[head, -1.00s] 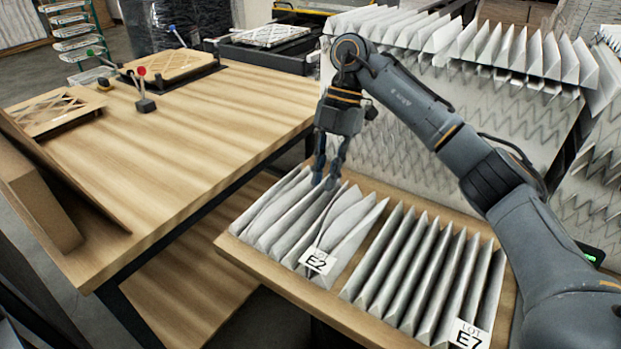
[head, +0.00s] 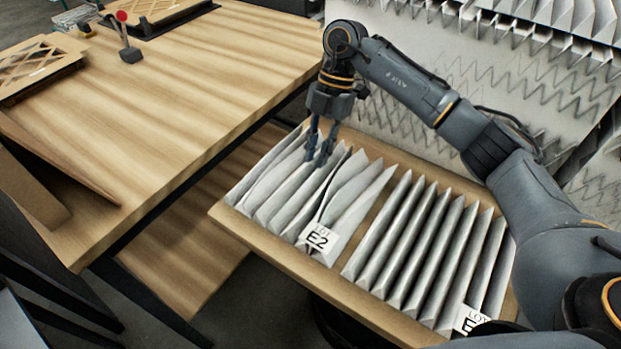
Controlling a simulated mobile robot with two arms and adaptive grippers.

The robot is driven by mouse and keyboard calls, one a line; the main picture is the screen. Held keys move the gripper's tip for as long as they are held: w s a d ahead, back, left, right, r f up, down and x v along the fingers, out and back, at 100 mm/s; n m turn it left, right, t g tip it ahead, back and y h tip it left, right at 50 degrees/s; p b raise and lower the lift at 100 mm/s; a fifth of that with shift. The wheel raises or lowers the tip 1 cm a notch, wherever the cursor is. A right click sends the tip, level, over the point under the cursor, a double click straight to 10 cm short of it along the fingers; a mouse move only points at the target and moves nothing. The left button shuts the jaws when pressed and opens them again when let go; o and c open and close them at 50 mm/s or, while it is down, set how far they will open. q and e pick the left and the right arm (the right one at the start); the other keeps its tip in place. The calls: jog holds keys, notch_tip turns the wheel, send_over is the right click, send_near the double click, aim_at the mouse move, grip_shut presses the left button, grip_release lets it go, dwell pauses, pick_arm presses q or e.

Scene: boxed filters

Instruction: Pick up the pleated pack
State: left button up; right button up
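Two grey-white pleated packs lie side by side on a wooden board. The left pack (head: 285,195) carries a white label reading E2 (head: 318,239), and some of its pleats are spread and uneven. The right pack (head: 425,245) has even pleats and a LOT label (head: 470,319) partly cut off by my arm. My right gripper (head: 316,160) points down at the far part of the left pack, its fingertips at the pleat tops. Its two fingers are a little apart; whether they touch a pleat is unclear. My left gripper is out of view.
The board (head: 270,250) has a narrow bare rim around the packs. A wooden table (head: 190,110) stands to the left, with a red-knobbed lever (head: 127,50) and a lattice frame (head: 40,65). Large pleated sheets (head: 400,95) stand behind.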

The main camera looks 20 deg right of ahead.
aim_at(311, 176)
jog(key=p+x, duration=0.1)
jog(key=x, duration=0.2)
jog(key=shift+s+a+f, duration=0.15)
jog(key=shift+a+f, duration=0.05)
jog(key=shift+f, duration=0.1)
jog(key=shift+a+f+p, duration=0.1)
jog(key=shift+f+p, duration=0.2)
jog(key=shift+f, duration=0.05)
jog(key=shift+s+f, duration=0.1)
jog(key=shift+f, duration=0.1)
grip_shut()
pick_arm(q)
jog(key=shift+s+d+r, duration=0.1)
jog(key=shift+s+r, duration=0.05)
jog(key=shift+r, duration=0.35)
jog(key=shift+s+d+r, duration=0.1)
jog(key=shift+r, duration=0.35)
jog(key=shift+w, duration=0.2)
